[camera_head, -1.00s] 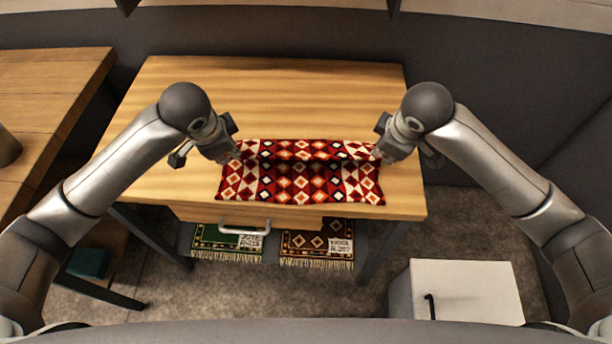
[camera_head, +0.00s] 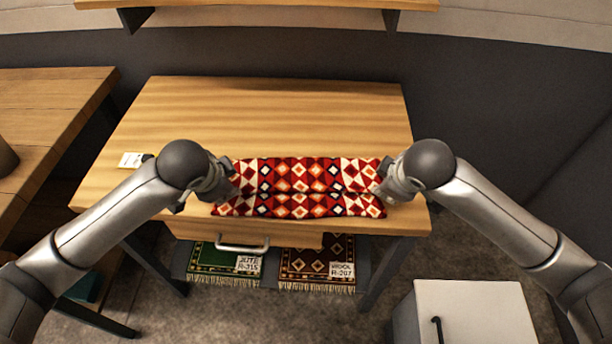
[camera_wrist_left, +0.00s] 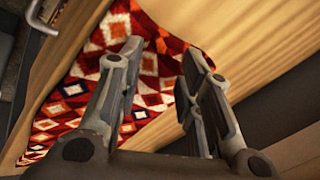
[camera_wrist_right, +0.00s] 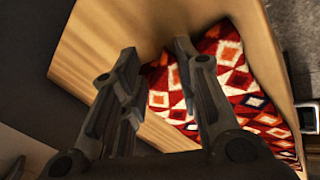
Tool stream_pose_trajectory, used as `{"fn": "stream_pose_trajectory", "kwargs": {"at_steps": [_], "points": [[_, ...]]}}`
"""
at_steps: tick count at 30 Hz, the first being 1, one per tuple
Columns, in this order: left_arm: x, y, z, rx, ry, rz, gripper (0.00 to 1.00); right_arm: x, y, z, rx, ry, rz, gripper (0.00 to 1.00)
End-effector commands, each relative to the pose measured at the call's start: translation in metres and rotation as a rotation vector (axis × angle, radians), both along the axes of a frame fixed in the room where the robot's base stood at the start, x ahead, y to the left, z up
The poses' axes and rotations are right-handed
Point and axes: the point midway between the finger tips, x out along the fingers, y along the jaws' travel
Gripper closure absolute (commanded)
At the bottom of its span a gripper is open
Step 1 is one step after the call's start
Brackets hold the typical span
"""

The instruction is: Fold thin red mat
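The thin red mat (camera_head: 300,178), patterned in red, white, orange and black diamonds, lies on the wooden table near its front edge. A crosswise line runs along it, with one layer lying over another; whether the layers lie fully flat is hard to tell. My left gripper (camera_head: 222,188) is at the mat's left end, and my right gripper (camera_head: 388,190) is at its right end. In the left wrist view the fingers (camera_wrist_left: 160,58) stand apart with mat showing between and behind them. In the right wrist view the fingers (camera_wrist_right: 157,55) also stand apart, beside the mat's edge.
The table (camera_head: 280,115) is bare behind the mat. A small white card (camera_head: 131,160) lies at its left. A drawer handle (camera_head: 242,245) juts out in front. Green (camera_head: 222,259) and brown (camera_head: 317,262) fringed rugs lie below. A white cabinet (camera_head: 475,310) stands at front right.

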Motion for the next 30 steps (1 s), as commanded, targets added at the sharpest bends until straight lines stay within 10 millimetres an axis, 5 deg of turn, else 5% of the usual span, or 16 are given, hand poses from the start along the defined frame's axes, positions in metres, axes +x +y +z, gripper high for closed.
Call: {"fn": "stream_pose_trajectory", "kwargs": {"at_steps": [11, 30], "points": [[-0.002, -0.004, 0.003, -0.009, -0.001, -0.008, 0.61, -0.002, 0.004, 0.003, 0.008, -0.001, 0.008, 0.61], [-0.054, -0.005, 0.083, -0.012, -0.003, -0.011, 0.61, -0.054, 0.005, 0.083, 0.012, -0.003, 0.01, 0.61]]}}
